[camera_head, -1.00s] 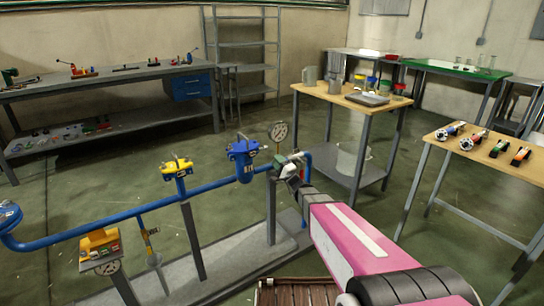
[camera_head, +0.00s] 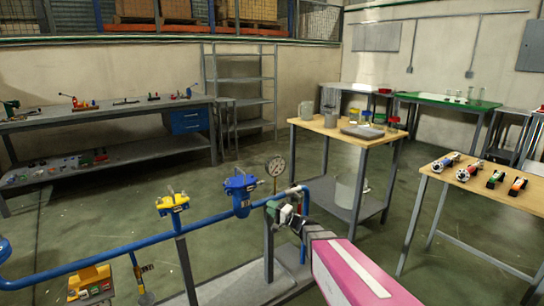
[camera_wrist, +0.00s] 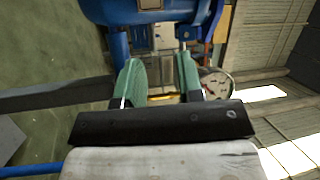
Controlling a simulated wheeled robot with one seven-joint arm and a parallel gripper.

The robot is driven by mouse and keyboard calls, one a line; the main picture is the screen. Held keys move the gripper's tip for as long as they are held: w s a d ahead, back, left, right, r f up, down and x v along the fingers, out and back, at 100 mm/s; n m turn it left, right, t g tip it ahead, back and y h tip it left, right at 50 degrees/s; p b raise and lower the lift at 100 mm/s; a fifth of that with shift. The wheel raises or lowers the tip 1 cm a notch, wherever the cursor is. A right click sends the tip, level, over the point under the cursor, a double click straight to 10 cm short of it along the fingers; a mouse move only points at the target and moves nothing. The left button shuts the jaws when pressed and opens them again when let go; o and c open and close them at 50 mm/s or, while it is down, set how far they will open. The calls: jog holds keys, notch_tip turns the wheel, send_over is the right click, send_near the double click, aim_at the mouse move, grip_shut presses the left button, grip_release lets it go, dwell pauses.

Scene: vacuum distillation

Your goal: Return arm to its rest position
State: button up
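My arm, with a pink link (camera_head: 350,272), reaches forward from the lower right in the head view. My gripper (camera_head: 278,209) is at its far end, close to the right end of the blue pipe (camera_head: 110,255). In the wrist view my gripper (camera_wrist: 158,65) has two green-padded fingers standing apart, with nothing held between them. A blue fitting (camera_wrist: 150,12) and a round gauge (camera_wrist: 215,84) show beyond the fingers. I cannot tell how far the fingers are from the fitting.
The pipe carries a yellow valve (camera_head: 173,203), a blue valve (camera_head: 240,192) and a gauge (camera_head: 275,167). A wooden-topped table (camera_head: 325,126) stands behind, and another table (camera_head: 470,200) with several tools is at right. Open floor lies between them.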

jog(key=s+f+n+g+h, duration=0.35)
jog(key=s+g, duration=0.25)
jog(key=s, duration=0.2)
jog(key=s+d+f+g+h, duration=0.2)
jog(key=s+d+h, duration=0.4)
jog(key=d, duration=0.3)
jog(key=s+d+f+n+g+h, duration=0.1)
jog(key=s+d+f+g+h, duration=0.2)
jog(key=s+d+h, duration=0.4)
jog(key=d+f, duration=0.1)
jog(key=d, duration=0.2)
jog(key=shift+s+f, duration=0.2)
jog(key=shift+f, duration=0.05)
jog(key=shift+n, duration=0.25)
